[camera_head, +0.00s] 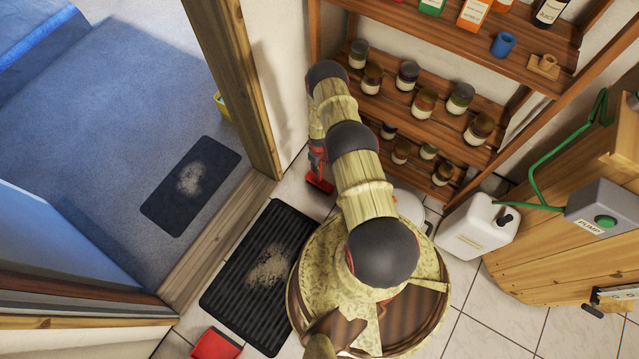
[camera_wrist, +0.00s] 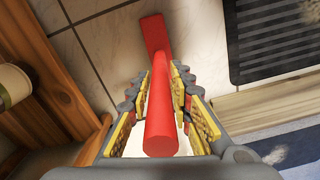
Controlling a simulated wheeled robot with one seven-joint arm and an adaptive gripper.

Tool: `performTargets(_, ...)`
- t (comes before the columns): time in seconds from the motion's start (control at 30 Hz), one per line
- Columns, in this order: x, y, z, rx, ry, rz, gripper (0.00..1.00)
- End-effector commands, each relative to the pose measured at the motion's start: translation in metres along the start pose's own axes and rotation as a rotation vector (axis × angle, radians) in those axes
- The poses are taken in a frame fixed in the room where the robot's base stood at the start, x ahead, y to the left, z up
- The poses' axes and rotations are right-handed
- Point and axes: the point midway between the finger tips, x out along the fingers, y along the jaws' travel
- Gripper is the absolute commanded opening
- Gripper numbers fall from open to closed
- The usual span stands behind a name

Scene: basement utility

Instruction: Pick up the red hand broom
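The red hand broom (camera_wrist: 161,110) fills the middle of the wrist view, its round handle pointing up toward the camera. Its wider red head (camera_wrist: 155,33) is at the far end, over the tiled floor. In the head view the broom's red lower part (camera_head: 320,184) shows by the doorway wall, partly behind my arm. My gripper (camera_wrist: 162,76) is around the handle, with a yellow-padded finger on each side. Narrow gaps show between pads and handle, so it looks open; contact at the far fingertips is hard to judge. In the head view my gripper (camera_head: 317,150) is mostly hidden.
A wooden shelf (camera_head: 440,110) with several jars stands close to the right of my arm. A black ribbed mat (camera_head: 235,285) with spilled dirt and a red dustpan (camera_head: 216,345) lie on the floor. A white canister (camera_head: 475,228) stands farther right. A door frame (camera_head: 235,85) is at left.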

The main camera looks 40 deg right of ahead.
Motion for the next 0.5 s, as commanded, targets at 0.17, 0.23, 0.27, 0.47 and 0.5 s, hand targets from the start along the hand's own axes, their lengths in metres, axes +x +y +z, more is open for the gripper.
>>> performTargets(0.17,0.0000,0.0000,0.0001,0.000,0.000,0.000,0.10)
performTargets(0.23,0.0000,0.0000,0.0001,0.000,0.000,0.000,0.06)
performTargets(0.27,0.0000,0.0000,0.0001,0.000,0.000,0.000,0.04)
performTargets(0.47,0.0001,-0.0001,0.0001,0.000,0.000,0.000,0.00)
performTargets(0.5,-0.0002,0.0002,-0.0004,0.000,0.000,0.000,0.00)
